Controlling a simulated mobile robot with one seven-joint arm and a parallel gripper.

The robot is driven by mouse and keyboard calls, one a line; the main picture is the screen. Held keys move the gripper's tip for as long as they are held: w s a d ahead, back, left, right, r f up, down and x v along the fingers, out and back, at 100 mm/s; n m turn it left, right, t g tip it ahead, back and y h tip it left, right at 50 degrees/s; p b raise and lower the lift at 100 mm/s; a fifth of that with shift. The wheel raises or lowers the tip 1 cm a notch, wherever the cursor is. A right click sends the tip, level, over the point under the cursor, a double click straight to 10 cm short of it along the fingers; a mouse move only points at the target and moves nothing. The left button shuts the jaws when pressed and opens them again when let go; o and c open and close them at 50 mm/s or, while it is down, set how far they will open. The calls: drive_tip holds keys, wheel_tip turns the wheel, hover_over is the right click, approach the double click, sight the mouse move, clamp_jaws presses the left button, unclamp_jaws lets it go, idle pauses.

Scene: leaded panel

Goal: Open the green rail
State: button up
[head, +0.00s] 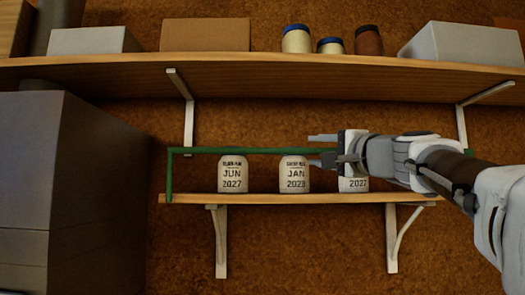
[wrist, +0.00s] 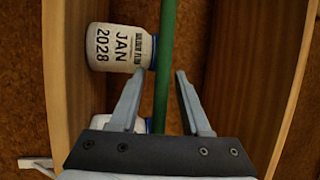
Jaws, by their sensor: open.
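The green rail (head: 230,151) runs level across the front of the small lower shelf, above the board, with an upright at its left end. Its right part is hidden behind my gripper and arm. My gripper (head: 322,151) is open at the rail, right of its middle, fingers pointing left. In the wrist view the rail (wrist: 166,50) passes through the gap between the two open fingers (wrist: 161,75). I cannot tell whether either finger touches it.
Behind the rail stand a JUN 2027 jar (head: 232,175), a JAN 2028 jar (head: 294,176) and a partly hidden jar (head: 352,185). A long upper shelf (head: 300,77) with boxes and jars hangs above. A grey cabinet (head: 70,190) stands left.

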idle(0.3)
clamp_jaws()
idle(1.3)
